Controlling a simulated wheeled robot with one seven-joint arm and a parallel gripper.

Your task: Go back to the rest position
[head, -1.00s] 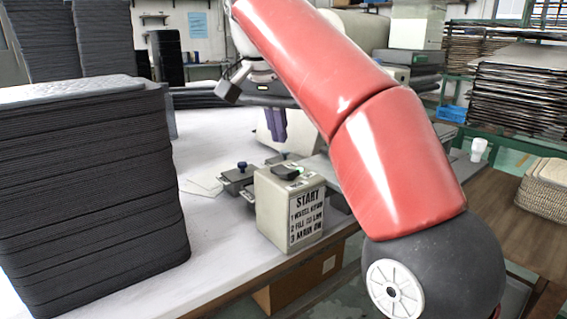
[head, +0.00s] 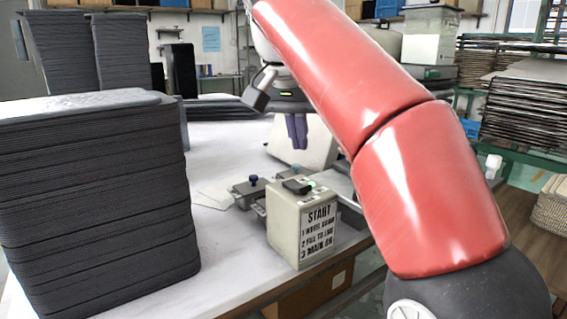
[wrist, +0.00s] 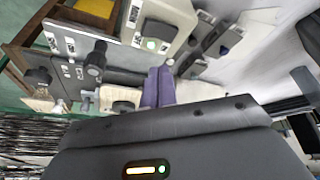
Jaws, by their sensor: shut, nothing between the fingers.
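My gripper (head: 297,132) hangs from my red arm above the white table (head: 225,150), near the middle of the head view. Its purple fingers are together with nothing between them. In the wrist view the fingers (wrist: 158,88) show side by side, also empty. In the head view the gripper is above and behind a beige START box (head: 290,225) with a dark switch and a green light on top. The gripper touches nothing that I can see.
A tall stack of dark grey panels (head: 95,200) stands on the table at the left. Small fixtures with dark knobs (head: 253,187) sit beside the box. A rack of trays (head: 525,100) is at the right. The table middle is mostly clear.

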